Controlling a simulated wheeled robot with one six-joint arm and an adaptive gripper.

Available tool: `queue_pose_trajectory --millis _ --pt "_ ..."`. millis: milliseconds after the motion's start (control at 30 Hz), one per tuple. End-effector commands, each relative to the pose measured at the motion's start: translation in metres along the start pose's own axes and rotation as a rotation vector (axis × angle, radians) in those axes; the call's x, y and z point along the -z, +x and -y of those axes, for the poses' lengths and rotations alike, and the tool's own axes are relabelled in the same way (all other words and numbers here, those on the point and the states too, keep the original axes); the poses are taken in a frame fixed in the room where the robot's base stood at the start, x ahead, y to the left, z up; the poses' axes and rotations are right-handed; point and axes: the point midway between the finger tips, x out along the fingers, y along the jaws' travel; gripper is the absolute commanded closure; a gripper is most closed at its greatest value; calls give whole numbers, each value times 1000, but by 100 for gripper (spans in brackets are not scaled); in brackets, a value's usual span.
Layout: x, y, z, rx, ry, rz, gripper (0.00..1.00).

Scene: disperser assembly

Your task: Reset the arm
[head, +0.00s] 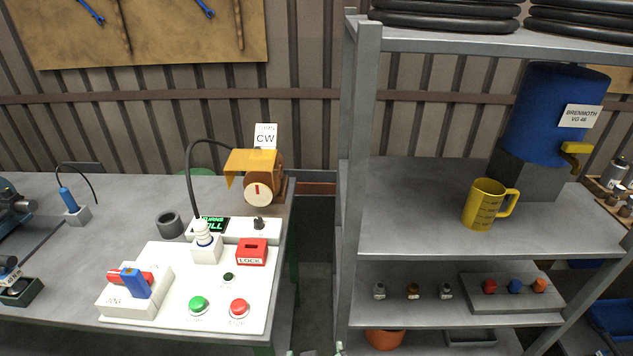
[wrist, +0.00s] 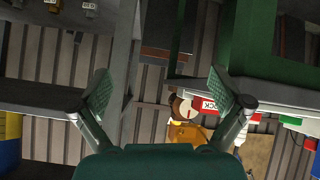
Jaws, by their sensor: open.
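My gripper (wrist: 163,88) shows in the wrist view with its two fingers wide apart and nothing between them. That view appears upside down. At the bottom edge of the head view only small tips show, which may be my gripper's fingers. The gripper hangs in front of the gap between the workbench (head: 130,213) and the shelf rack (head: 352,170), apart from both. In the wrist view the orange-brown motor unit (wrist: 188,135) and the red lock block (wrist: 208,104) lie beyond the fingers.
The bench carries a white control panel (head: 180,257) with green and red buttons, a blue-handled switch (head: 133,282) and a dark ring (head: 169,224). The rack holds a yellow jug (head: 483,204), a blue drum (head: 550,115) and several small fittings. The gap between bench and rack is clear.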

Motion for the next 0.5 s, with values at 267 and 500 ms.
queue_pose_trajectory --millis 267,500 --pt "-83 -11 -48 56 -29 -59 0" --pt "-140 -45 -80 95 -19 -121 0"
